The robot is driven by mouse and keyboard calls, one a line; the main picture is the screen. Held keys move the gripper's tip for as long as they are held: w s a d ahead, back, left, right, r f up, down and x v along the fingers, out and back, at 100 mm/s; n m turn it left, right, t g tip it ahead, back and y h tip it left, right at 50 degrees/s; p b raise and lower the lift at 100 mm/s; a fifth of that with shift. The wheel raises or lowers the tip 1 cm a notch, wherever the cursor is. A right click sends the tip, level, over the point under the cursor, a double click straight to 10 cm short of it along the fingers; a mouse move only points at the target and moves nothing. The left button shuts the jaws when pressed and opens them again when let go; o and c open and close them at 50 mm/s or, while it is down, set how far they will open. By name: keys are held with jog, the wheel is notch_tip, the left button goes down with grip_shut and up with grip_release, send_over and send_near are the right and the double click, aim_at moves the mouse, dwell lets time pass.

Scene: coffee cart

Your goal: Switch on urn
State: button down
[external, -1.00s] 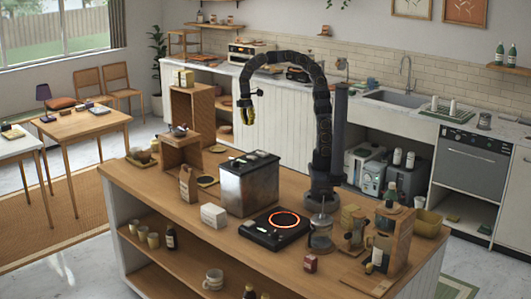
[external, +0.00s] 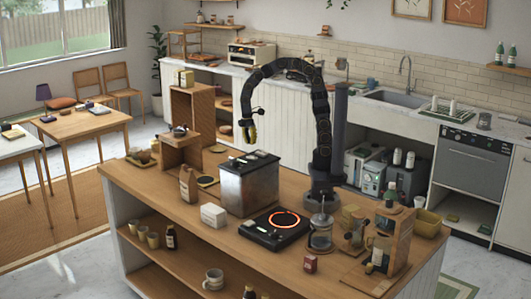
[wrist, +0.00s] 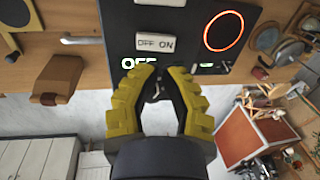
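A square steel box with a black top (external: 249,185), which looks like the urn, stands on the wooden island. My gripper (external: 249,133) hangs above its back edge, fingers down, in the external view. In the wrist view my yellow fingers (wrist: 161,72) are apart with nothing between them. Beyond their tips is a dark panel (wrist: 175,25) with a pale OFF/ON label (wrist: 156,43). A lit green OFF (wrist: 138,64) shows at the left fingertip; another small green mark shows to the right. Which device each belongs to is unclear. I see no contact.
A black hot plate (external: 270,240) with a glowing red ring stands right of the steel box. A brown bag (external: 188,184) and a white box (external: 214,214) stand near its left and front. A glass press (external: 320,233) and wooden stands crowd the right.

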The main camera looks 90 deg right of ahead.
aim_at(253, 157)
jog(key=shift+s+a+f, duration=0.15)
jog(key=shift+f, duration=1.2)
jog(key=shift+s+a+f, duration=0.15)
jog(key=shift+f, duration=1.15)
